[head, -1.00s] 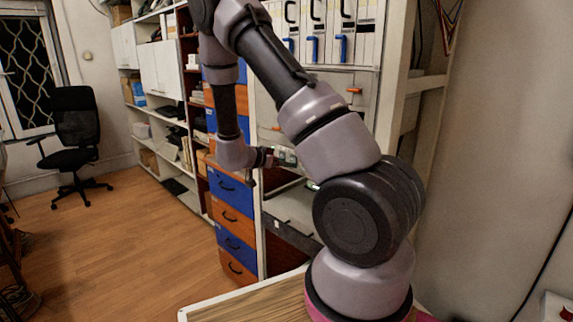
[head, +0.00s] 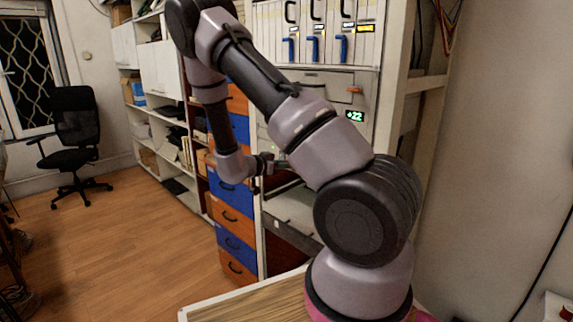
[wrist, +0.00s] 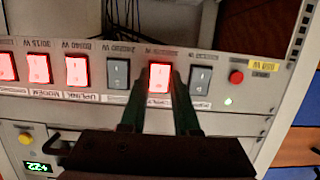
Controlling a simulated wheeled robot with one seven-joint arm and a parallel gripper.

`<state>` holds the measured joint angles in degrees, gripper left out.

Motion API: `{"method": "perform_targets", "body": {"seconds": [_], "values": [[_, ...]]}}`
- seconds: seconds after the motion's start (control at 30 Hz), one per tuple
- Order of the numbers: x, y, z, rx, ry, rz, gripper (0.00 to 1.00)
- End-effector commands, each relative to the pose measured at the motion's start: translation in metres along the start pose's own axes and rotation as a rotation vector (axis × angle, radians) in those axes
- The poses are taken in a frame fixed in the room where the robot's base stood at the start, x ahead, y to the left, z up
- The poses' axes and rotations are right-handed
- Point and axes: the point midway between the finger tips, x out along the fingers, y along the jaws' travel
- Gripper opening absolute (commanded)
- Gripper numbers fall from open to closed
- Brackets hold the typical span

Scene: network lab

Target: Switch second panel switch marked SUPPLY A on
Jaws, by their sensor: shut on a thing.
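The switch panel (wrist: 140,60) runs across the wrist view, its lettering upside down. A red lit rocker switch (wrist: 159,77) sits between the tips of my gripper (wrist: 159,88), which is shut on it. Its label lies between the fingers, and I cannot read it clearly. An unlit grey switch (wrist: 200,82) is just to the right and another unlit grey one (wrist: 118,72) to the left. In the head view my gripper (head: 280,165) is small, at the cabinet front, and the switches cannot be made out there.
Farther left on the panel are several red lit switches (wrist: 77,70). A round red button (wrist: 236,77) is at the right, near a small lit green light (wrist: 228,101). A green display (head: 355,116) reads +22 on the rack. Blue and orange drawers (head: 232,190) stand left of it.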

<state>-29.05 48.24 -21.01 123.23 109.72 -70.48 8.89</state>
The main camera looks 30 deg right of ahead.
Motion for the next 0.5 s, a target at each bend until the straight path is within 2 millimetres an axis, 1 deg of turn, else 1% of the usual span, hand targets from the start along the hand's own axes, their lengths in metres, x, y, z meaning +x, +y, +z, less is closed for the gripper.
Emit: {"method": "perform_targets", "body": {"seconds": [0.03, 0.2, 0.5], "values": [[-0.0007, -0.0002, 0.0039, -0.007, 0.030, -0.002, 0.00], [0.0002, 0.0000, 0.0046, -0.002, 0.099, -0.002, 0.00], [0.0005, 0.0003, 0.0043, 0.001, 0.112, -0.001, 0.00]]}}
